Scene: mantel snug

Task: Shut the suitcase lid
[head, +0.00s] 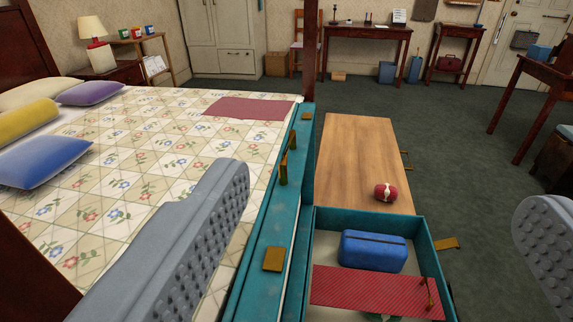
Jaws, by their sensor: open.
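The teal suitcase (425,235) lies open at the lower right, its near part cut off by the picture edge. Its lid (262,232) stands raised along the left side, seen nearly edge-on, with brass fittings. Inside the base are a blue pouch (373,251) and a red striped cloth (365,288). My gripper (385,190) is open, with one grey padded finger at the left and one at the right edge. The suitcase and lid show between the fingers, and nothing is held. The left finger hides part of the bed side; I cannot tell whether it touches the lid.
A bed with a floral quilt (130,165) fills the left. A dark post (309,60) rises beyond the lid. Green floor (455,130) is clear to the right.

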